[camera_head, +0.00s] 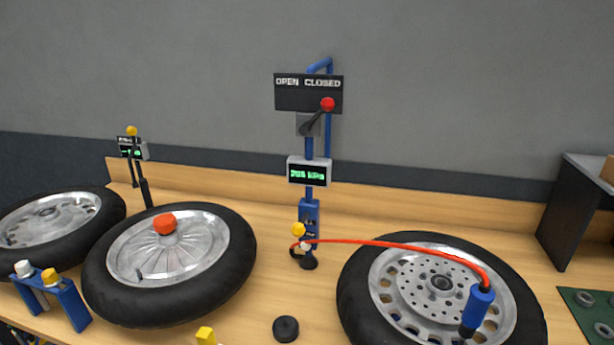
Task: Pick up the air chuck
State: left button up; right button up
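The air chuck (480,306) is a blue cylinder with a dark tip at the lower end. It is on the end of a red hose (390,243) that runs from the blue air post (309,215). The chuck appears in front of or over the right side of the right wheel (405,300); I cannot tell whether it touches the wheel. Neither of my grippers shows in the head view.
The post has a display (309,172) reading about 205 kPa and a lever with a red knob (328,104) under "CLOSED". A wheel with an orange piece (165,224) lies left. A black puck (286,329) lies in front. A dark shelf (570,215) stands right.

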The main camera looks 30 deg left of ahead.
aim_at(481, 297)
jog(key=j+u, duration=0.3)
jog(key=j, duration=0.2)
jog(key=i+j+u, duration=0.1)
jog(key=j+u, duration=0.2)
jog(key=j, duration=0.15)
jog(key=i+j+u, duration=0.1)
jog(key=j+u, duration=0.15)
jog(key=j, duration=0.2)
jog(key=i+j+u, duration=0.15)
jog(key=j+u, duration=0.15)
jog(key=j, duration=0.15)
